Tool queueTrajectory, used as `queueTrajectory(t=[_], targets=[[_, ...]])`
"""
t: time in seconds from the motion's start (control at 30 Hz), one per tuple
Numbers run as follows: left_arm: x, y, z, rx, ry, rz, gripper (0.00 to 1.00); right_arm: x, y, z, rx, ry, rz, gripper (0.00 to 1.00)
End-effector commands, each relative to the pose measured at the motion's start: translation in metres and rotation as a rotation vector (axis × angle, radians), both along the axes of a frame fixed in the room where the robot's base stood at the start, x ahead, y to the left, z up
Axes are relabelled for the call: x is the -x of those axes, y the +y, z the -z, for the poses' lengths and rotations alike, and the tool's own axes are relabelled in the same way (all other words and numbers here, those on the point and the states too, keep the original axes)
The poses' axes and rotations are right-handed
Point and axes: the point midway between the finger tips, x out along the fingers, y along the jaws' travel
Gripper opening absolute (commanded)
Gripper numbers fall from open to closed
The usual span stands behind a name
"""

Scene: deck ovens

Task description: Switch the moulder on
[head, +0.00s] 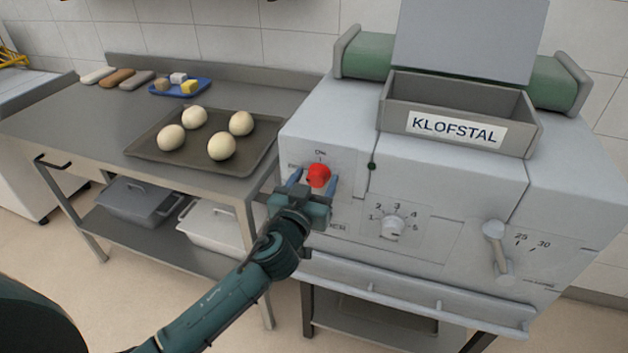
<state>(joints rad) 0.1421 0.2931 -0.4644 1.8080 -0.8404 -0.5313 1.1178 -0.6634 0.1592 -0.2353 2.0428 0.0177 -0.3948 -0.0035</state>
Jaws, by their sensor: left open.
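The moulder (460,184) is a large light grey machine labelled KLOFSTAL, on the right in the head view. Its red round switch knob (319,175) sits on the left of the front panel, with "ON" printed above it. Other lettering beside the knob is partly hidden by my gripper. My left gripper (313,178) is open, with its blue fingertips on either side of the red knob. I cannot tell whether the fingers touch it. A small dark green lamp (372,167) is right of the knob. My right gripper is not in view.
A numbered dial (392,228) and a lever (497,245) are on the moulder's front, right of my gripper. A steel table (75,125) on the left bears a tray (262,158) with several dough balls. A ledge (420,293) runs below the panel.

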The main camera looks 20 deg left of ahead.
Motion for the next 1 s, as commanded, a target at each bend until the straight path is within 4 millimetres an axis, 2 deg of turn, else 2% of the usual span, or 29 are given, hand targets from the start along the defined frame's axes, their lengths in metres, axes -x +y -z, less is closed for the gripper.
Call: queueTrajectory(t=[0.07, 0.6, 1.0], targets=[[0.0002, -0.0002, 0.0, 0.0, 0.0, 0.0, 0.59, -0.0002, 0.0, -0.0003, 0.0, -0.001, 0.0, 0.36], [0.0004, -0.0001, -0.0001, 0.001, 0.0, 0.0, 0.15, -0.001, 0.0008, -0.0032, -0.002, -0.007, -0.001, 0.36], [0.0004, -0.0005, -0.0002, -0.082, -0.003, 0.0, 0.15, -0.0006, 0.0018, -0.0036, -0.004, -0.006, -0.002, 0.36]])
